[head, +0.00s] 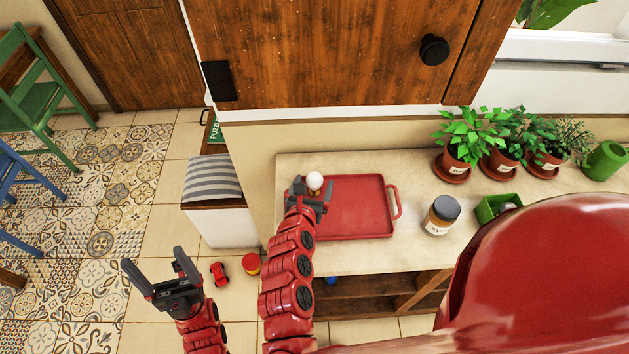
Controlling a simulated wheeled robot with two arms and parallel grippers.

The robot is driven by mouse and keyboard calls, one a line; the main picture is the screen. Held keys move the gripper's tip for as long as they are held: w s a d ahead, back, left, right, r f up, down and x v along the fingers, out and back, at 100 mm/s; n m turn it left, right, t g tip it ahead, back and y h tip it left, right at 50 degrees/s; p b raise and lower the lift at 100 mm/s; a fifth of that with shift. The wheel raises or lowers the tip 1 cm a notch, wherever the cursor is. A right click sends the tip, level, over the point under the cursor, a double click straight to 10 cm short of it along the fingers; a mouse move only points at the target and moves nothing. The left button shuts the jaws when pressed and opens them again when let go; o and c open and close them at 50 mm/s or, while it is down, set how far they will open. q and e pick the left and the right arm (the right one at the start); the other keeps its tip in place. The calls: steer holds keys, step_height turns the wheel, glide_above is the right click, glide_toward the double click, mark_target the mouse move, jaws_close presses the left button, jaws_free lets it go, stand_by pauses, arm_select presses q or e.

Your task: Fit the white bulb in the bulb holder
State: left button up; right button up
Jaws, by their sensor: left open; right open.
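The white bulb (315,180) shows as a small round white shape at the left end of the red tray (360,222). My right gripper (312,189) is open at the bulb, with a fingertip on either side of it in the picture. I cannot tell whether the fingers touch it, and its lower part is hidden. My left gripper (155,262) is open and empty, over the floor left of the counter. I cannot make out a bulb holder for certain.
On the counter (420,170) stand a jar (441,214), a green box (487,210) with a pale round thing inside, several potted plants (461,148) and a green cup (605,160). A wooden cabinet (330,50) hangs above. A red toy car (219,273) lies on the floor.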

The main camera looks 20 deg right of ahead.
steer(key=shift+w+d, duration=0.2)
steer(key=shift+w, duration=0.15)
steer(key=p+x, duration=0.2)
steer(key=x, duration=0.2)
steer(key=shift+r, duration=0.15)
steer(key=shift+w+d+f, duration=0.1)
steer(key=shift+w+f, duration=0.2)
jaws_close()
steer(key=shift+r, duration=0.15)
